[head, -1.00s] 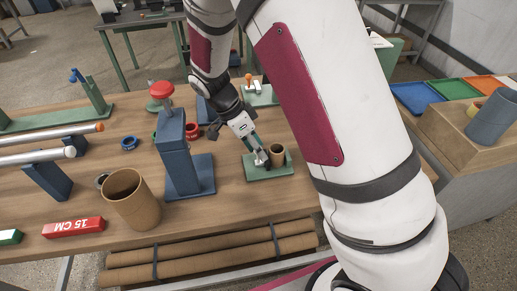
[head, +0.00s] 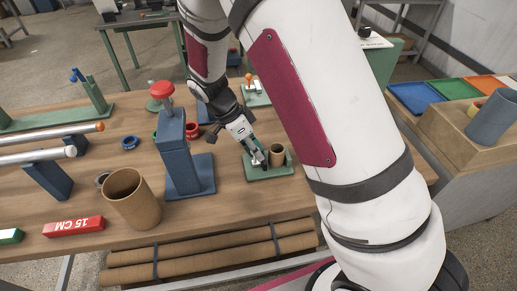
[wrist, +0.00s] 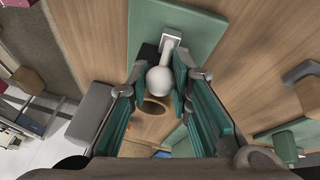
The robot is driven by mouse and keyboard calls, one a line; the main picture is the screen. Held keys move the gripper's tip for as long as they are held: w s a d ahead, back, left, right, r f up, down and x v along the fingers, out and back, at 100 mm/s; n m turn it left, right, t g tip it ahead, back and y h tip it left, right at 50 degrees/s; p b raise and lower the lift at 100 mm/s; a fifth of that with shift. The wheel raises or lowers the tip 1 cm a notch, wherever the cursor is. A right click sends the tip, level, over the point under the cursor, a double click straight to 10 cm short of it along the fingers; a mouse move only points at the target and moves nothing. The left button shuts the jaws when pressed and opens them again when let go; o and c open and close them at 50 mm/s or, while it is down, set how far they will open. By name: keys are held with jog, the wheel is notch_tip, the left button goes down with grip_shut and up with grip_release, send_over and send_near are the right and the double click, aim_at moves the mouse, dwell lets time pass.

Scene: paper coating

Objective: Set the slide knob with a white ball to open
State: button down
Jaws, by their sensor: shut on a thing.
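The slide knob with a white ball (wrist: 159,80) shows in the wrist view, its pale stem running up to a bracket on a green base plate (wrist: 205,28). My gripper (wrist: 158,78) has its two green-padded fingers on either side of the ball and is shut on it. In the head view my gripper (head: 257,157) points down at the green base plate (head: 268,174) on the table, and its fingers largely hide the knob there.
A blue post (head: 178,150) with a red knob (head: 161,89) stands left of my gripper. A large cardboard tube (head: 131,198) and a red block (head: 73,227) are farther left. Another fixture with an orange ball (head: 249,76) is behind. Wooden tabletop (head: 228,195) is bare in front.

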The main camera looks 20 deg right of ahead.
jog(key=shift+w+a, duration=0.15)
jog(key=shift+a, duration=0.45)
jog(key=c, duration=1.4)
grip_release()
notch_tip(320, 180, up, 9)
jog(key=shift+r, duration=0.5)
